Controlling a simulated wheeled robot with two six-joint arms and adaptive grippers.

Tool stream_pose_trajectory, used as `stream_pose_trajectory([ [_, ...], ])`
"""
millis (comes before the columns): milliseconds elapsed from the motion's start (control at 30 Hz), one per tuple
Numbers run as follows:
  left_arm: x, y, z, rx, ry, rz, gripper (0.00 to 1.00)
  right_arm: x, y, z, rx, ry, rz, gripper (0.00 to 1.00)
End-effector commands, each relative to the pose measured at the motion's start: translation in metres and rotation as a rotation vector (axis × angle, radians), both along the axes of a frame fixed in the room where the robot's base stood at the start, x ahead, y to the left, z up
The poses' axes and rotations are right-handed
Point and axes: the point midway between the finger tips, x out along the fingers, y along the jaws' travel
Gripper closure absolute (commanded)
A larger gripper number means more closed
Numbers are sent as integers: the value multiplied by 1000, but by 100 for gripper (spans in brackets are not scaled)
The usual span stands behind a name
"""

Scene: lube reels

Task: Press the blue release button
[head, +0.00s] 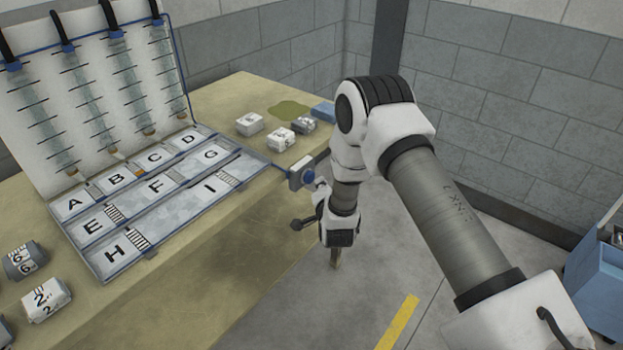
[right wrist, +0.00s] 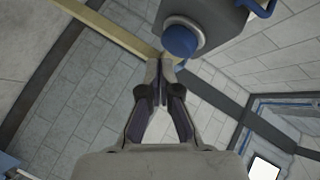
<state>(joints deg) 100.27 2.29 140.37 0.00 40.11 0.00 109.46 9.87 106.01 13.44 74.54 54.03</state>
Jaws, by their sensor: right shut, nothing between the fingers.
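The blue release button (head: 308,177) is on a grey box (head: 296,174) at the right end of the table, and its round cap faces away from the table. In the right wrist view the blue button (right wrist: 180,41) is just past my fingertips. My right gripper (head: 316,186) is beside the button in the head view, partly hidden by my wrist. In the right wrist view the right gripper (right wrist: 160,68) is shut, with nothing between its fingers. I cannot tell whether its tips touch the button. My left gripper is not in view.
The table (head: 215,285) carries a lettered tray (head: 170,225) below a white board (head: 90,90). Several small packs, such as a white one (head: 250,124), lie on the table. A blue cart (head: 596,270) stands at the far right. The floor around my right arm is open.

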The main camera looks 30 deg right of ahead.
Motion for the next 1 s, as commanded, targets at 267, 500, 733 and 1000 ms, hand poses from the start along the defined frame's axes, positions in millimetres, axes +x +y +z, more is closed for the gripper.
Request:
stream_pose_trajectory([
  [267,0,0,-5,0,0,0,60,5,2,-1,0,-1,1,100],
  [500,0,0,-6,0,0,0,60,8,3,1,0,0,0,100],
  [733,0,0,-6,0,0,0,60,8,3,0,0,0,0,100],
  [1000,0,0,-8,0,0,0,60,11,5,0,0,-1,1,100],
])
